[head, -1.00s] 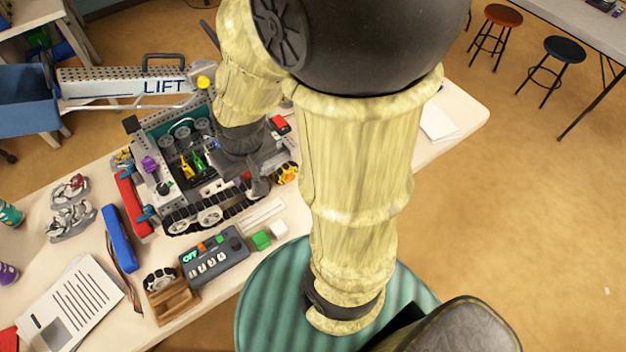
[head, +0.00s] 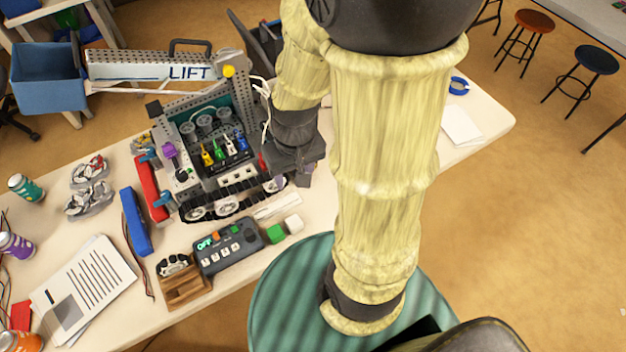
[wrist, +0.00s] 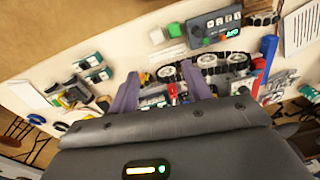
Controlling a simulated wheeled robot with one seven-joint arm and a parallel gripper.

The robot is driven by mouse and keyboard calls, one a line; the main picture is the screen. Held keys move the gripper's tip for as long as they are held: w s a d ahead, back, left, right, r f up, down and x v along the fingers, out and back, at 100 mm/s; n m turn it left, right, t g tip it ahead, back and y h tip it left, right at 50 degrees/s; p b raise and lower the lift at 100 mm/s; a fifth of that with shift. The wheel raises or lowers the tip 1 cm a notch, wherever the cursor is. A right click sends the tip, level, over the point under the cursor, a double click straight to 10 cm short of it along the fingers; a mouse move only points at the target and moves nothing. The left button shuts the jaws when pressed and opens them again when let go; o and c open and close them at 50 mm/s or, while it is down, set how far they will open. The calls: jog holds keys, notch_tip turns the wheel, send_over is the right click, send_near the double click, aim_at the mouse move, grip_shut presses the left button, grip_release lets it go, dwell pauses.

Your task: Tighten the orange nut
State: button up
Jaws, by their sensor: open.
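The tracked robot (head: 215,150) stands on the table, with its grey frame and wheels facing the near edge. I cannot make out the orange nut clearly. In the head view my gripper (head: 296,166) covers the right end of the tracks, where a yellow-orange round part showed earlier. In the wrist view a small yellow-orange patch (wrist: 147,78) near the left end of the tracks may be that part. My gripper (wrist: 160,92) is open, its two fingers apart and pointing at the tracked robot's end. Nothing is visibly held between them.
A control box (head: 226,246), a green cube (head: 275,233) and a white cube (head: 293,223) lie in front of the tracks. A blue battery pack (head: 136,222) and papers (head: 85,288) lie left. A round teal-striped stool (head: 290,300) stands close by.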

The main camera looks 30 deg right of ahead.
jog(key=s+a+f+m+g+y+b, duration=0.35)
jog(key=s+f+m+y+b, duration=0.3)
jog(key=f+y, duration=0.65)
jog(key=w+d+f+m+t+h+b, duration=0.25)
jog(key=d+f+m+t, duration=0.35)
jog(key=t, duration=0.4)
jog(key=w+d+f+m+t+h+b, duration=0.1)
jog(key=w+d+f+m+t+b, duration=0.3)
jog(key=m+t, duration=0.55)
jog(key=s+d+f+m+t+h, duration=0.1)
jog(key=d+f+m+h, duration=0.3)
jog(key=f+h, duration=0.5)
jog(key=shift+s+d+f+t+h, duration=0.3)
jog(key=shift+s+d+h, duration=0.35)
jog(key=shift+s+d, duration=0.25)
jog(key=shift+w, duration=0.15)
